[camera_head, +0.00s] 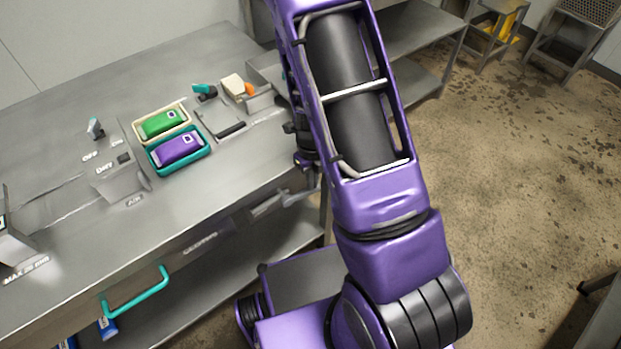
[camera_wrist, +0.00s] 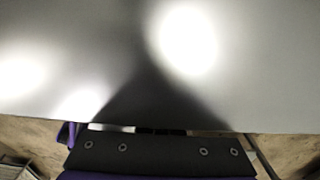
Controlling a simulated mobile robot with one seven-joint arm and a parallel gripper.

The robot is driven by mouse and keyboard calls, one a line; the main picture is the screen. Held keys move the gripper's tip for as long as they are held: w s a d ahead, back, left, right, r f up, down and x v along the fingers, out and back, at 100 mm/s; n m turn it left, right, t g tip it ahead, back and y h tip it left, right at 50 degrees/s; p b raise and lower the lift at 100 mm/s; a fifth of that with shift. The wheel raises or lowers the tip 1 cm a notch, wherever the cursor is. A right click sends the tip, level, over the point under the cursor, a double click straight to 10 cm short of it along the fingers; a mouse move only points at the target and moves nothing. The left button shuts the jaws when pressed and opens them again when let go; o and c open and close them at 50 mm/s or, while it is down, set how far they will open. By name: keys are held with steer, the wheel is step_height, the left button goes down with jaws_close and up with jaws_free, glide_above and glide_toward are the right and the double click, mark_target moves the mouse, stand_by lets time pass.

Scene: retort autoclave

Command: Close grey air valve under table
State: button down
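I cannot pick out the grey air valve for certain in either view. A grey lever-like piece (camera_head: 270,207) sticks out below the front edge of the steel table (camera_head: 60,120) in the head view, partly behind my arm; I cannot tell whether it is the valve. My purple arm hides the table's right front part and the space behind it. My gripper's fingers are not clear in the head view. The wrist view shows a plain grey surface (camera_wrist: 250,70) with bright reflections, close to the camera, and no valve. Whether the gripper is open or shut does not show.
A teal handle (camera_head: 136,294) juts from the table's front, above a lower shelf (camera_head: 205,290). Green (camera_head: 160,123) and purple (camera_head: 178,148) packs sit in trays on top. A grey piece (camera_head: 122,184) stands by an "AIR" label. Open floor (camera_head: 530,200) lies to the right.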

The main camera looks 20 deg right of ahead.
step_height(320, 180, up, 18)
steer(key=p, duration=0.5)
steer(key=shift+f, duration=0.25)
steer(key=shift+f, duration=0.1)
